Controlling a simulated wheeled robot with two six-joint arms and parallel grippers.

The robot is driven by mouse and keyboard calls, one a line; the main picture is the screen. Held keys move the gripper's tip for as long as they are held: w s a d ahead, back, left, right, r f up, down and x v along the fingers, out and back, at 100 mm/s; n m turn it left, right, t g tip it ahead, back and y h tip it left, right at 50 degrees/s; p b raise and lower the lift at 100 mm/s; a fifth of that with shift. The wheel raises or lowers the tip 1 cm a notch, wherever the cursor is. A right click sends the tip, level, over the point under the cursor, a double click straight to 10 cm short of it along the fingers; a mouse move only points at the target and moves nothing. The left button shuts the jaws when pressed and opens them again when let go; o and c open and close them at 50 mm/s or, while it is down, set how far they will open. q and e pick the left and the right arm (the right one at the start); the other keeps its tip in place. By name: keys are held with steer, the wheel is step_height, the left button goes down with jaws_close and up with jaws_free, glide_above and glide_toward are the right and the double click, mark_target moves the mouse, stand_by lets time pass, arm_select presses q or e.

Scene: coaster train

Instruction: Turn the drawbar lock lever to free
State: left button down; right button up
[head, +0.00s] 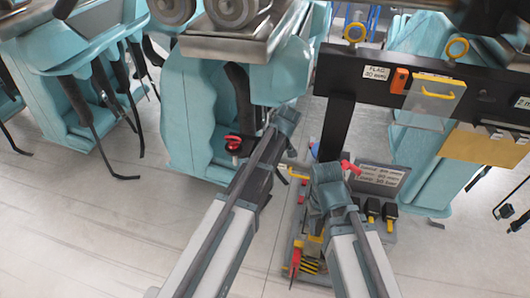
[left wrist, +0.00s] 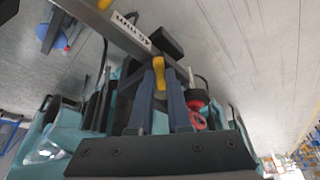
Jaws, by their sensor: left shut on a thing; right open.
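In the left wrist view the two fingers of my left gripper (left wrist: 166,105) are closed around a yellow handle (left wrist: 159,74), which sticks up between them beside a grey bar. I cannot tell from this view which way the handle is turned, or whether it is the drawbar lock lever. In the head view my left gripper (head: 286,120) reaches up beside the teal seat; its fingertips are hard to make out. My right gripper (head: 327,180) is open, over the equipment stand (head: 279,262), near a red lever-like part (head: 350,167).
A grey bar with a white label (left wrist: 132,29) crosses the left wrist view. A red knob (head: 233,144) sits on the seat's side. A black panel (head: 341,73) with a "FLAG" label stands at the right. Teal seats (head: 190,110) crowd the left; the lower-left floor is clear.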

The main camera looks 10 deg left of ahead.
arm_select(q)
steer(key=shift+w+d+n+g, duration=0.25)
steer(key=shift+w+n+g, duration=0.1)
steer(key=shift+n, duration=0.5)
steer(key=shift+w+d+n+g, duration=0.25)
steer(key=shift+w+n, duration=0.1)
steer(key=shift+n, duration=0.5)
steer(key=shift+y, duration=0.3)
steer(key=c, duration=0.9)
jaws_free()
steer(key=shift+o, duration=0.2)
steer(key=p+v, duration=1.2)
steer(key=v, duration=0.1)
steer(key=shift+r+p, duration=0.35)
steer(key=shift+p, duration=0.05)
